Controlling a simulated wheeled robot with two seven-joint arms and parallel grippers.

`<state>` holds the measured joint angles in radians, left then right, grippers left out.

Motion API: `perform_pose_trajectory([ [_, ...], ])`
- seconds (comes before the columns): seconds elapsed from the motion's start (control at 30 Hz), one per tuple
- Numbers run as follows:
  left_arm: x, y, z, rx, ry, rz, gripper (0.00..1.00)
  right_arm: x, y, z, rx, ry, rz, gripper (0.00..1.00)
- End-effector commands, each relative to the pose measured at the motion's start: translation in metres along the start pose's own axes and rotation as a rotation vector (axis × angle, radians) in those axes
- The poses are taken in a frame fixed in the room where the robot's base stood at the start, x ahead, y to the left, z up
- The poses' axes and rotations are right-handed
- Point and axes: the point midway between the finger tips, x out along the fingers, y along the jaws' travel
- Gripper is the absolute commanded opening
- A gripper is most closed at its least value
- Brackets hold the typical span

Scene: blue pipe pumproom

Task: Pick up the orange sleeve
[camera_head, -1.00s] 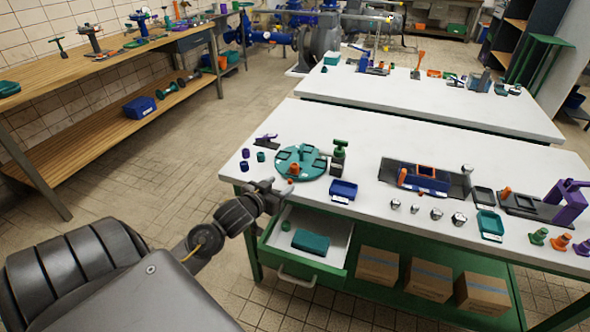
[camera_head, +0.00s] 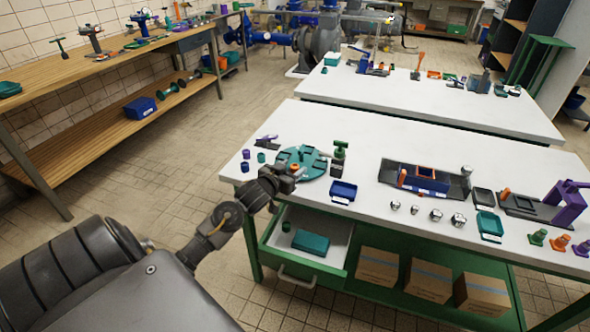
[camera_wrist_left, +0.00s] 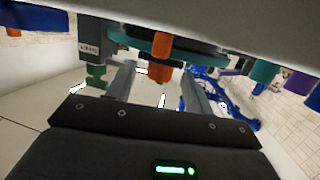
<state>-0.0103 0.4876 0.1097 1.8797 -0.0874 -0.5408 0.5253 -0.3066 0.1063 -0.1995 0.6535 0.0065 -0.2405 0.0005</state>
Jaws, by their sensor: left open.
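An orange sleeve (camera_head: 294,166) shows at the teal round fixture (camera_head: 318,160), just beyond my left gripper (camera_head: 299,174). The left wrist view is upside down. In it my open left gripper (camera_wrist_left: 158,86) has its fingers apart, with an orange piece (camera_wrist_left: 160,72) in line with the gap between them. Another orange cylinder (camera_wrist_left: 162,46) appears nearer the camera, in front of the fixture. I cannot tell whether the fingers touch anything. My right gripper is out of view.
The open drawer (camera_head: 300,252) lies below the white table's (camera_head: 385,137) front edge.

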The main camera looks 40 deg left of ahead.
Motion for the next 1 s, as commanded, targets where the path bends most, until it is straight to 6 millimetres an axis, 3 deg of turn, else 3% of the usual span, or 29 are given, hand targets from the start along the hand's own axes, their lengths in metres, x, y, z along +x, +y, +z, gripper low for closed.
perform_pose_trajectory([
  [0.2, 0.03, 0.001, -0.003, -0.001, 0.001, -0.001, 0.52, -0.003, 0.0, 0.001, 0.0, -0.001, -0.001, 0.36],
  [0.5, 0.035, 0.001, -0.002, 0.0, 0.0, -0.001, 0.52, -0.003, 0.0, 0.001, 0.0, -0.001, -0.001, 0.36],
  [0.87, 0.034, 0.001, -0.002, 0.0, 0.0, -0.001, 0.06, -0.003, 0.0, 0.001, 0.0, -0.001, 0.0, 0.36],
  [1.0, 0.034, 0.001, -0.003, 0.0, 0.001, -0.001, 0.03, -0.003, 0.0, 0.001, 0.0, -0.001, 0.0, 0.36],
])
